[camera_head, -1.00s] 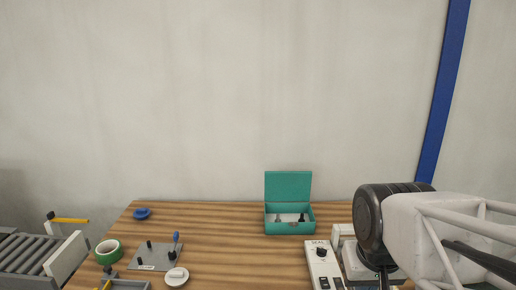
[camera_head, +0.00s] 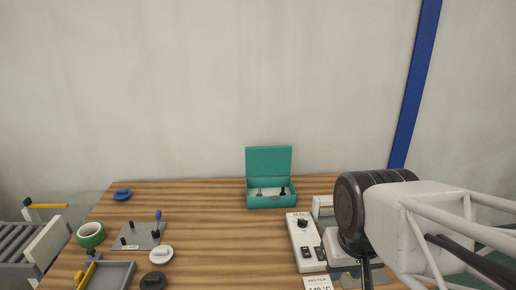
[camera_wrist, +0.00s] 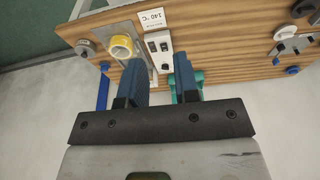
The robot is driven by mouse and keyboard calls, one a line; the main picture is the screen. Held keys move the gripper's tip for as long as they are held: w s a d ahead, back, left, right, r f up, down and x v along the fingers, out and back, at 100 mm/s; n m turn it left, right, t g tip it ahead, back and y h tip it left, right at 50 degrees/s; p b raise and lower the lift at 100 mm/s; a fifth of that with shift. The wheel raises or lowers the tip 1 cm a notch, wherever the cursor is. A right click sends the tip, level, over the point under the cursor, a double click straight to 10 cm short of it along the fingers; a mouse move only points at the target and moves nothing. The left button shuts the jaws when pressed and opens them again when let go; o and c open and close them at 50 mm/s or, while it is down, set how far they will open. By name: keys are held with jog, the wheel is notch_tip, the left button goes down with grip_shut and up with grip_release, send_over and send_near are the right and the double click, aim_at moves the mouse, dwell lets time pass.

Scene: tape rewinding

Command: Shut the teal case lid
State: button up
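The teal case (camera_head: 270,202) stands near the back edge of the wooden table in the head view. Its lid (camera_head: 269,160) is open and stands roughly upright at the back. Small dark and grey items show inside it. In the wrist view the case (camera_wrist: 197,78) appears partly hidden behind one blue finger. My gripper (camera_wrist: 160,72) is open, with nothing between its two blue fingers. It appears apart from the case. In the head view my arm is at the right and the fingertips cannot be made out.
A white control box (camera_head: 302,240) with knob and switches stands in front of the case, to its right. A green tape roll (camera_head: 91,234), blue knob (camera_head: 123,195) and grey plate (camera_head: 142,237) lie left. A yellow roll (camera_wrist: 122,46) shows in the wrist view. Table left of the case is clear.

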jog(key=shift+o, duration=0.6)
jog(key=shift+w+r, duration=0.25)
jog(key=shift+w, duration=0.1)
jog(key=w+r+m+g, duration=0.1)
jog(key=w+r+m, duration=0.25)
jog(key=w, duration=1.05)
jog(key=w+a+r+m, duration=0.15)
jog(key=w+r, duration=0.35)
jog(key=w, duration=0.9)
jog(key=w+d+r+m+g, duration=0.1)
jog(key=w+r+m, duration=0.3)
jog(key=w, duration=1)
jog(key=m+g, duration=0.2)
jog(key=m, duration=0.4)
send_over(268, 160)
jog(key=s+d, duration=0.2)
jog(key=s, duration=0.1)
notch_tip(268, 160, down, 10)
jog(key=f, duration=0.1)
jog(key=w+f+m, duration=0.2)
jog(key=w+f, duration=0.6)
jog(key=w, duration=0.1)
jog(key=shift+w+a+f+m, duration=0.3)
jog(key=shift+w+a+m, duration=0.05)
jog(key=shift+a+m, duration=0.05)
jog(key=shift+f, duration=0.1)
